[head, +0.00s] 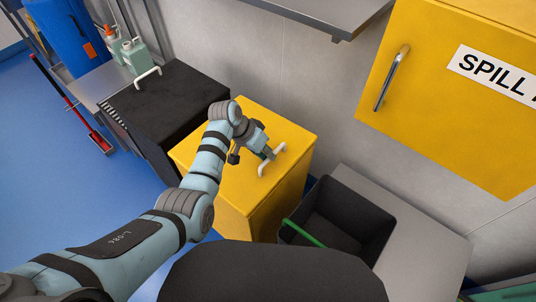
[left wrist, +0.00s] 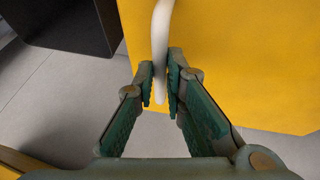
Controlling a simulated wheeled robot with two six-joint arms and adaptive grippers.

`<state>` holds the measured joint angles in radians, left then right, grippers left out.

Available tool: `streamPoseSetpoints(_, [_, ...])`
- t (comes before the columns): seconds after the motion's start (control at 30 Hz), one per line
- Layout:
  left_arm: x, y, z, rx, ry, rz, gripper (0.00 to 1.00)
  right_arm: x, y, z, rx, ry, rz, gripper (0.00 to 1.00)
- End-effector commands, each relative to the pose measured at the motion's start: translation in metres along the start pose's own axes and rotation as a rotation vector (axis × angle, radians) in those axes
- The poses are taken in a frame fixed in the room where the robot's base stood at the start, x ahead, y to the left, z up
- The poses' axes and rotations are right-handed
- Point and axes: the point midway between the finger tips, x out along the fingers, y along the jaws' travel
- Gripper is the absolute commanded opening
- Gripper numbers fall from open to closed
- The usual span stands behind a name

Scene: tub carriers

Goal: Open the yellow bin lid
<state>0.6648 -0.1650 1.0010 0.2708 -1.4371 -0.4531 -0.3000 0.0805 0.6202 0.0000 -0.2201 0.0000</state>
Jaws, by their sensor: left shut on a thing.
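The yellow bin (head: 250,210) stands in the middle of the head view, with its flat yellow lid (head: 243,122) on top. A white bar handle (head: 278,155) is fixed on the lid. My left gripper (head: 267,152) reaches over the lid to the handle. In the left wrist view the green-padded fingers of my left gripper (left wrist: 161,92) are shut on the white handle (left wrist: 160,40), one finger on each side, near its end. The lid appears closed on the bin. My right gripper is not in view.
A black bin (head: 165,110) with a white handle (head: 148,76) stands left of the yellow bin. An open dark tub (head: 345,215) with a green handle (head: 303,233) sits on the right. A yellow spill cabinet (head: 440,110) and a grey shelf (head: 315,12) are on the wall above.

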Motion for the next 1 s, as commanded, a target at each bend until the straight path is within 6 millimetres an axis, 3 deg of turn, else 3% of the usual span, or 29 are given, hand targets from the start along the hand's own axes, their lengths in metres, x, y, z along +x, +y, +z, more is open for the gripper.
streamPoseSetpoints(0.1, [-0.024,-0.002,-0.011,-0.022,0.002,0.051,0.0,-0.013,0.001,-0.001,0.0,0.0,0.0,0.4])
streamPoseSetpoints(0.27, [-0.055,-0.009,-0.024,-0.065,0.003,0.155,0.0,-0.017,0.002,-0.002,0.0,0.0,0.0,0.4])
streamPoseSetpoints(0.47, [-0.094,-0.023,-0.04,-0.124,0.003,0.295,0.0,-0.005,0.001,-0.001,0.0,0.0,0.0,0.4])
streamPoseSetpoints(0.6, [-0.117,-0.034,-0.05,-0.119,0.005,0.289,0.0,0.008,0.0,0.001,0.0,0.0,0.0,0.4])
streamPoseSetpoints(1.0, [-0.154,-0.057,-0.063,-0.123,0.002,0.285,0.0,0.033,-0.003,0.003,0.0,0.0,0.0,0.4])
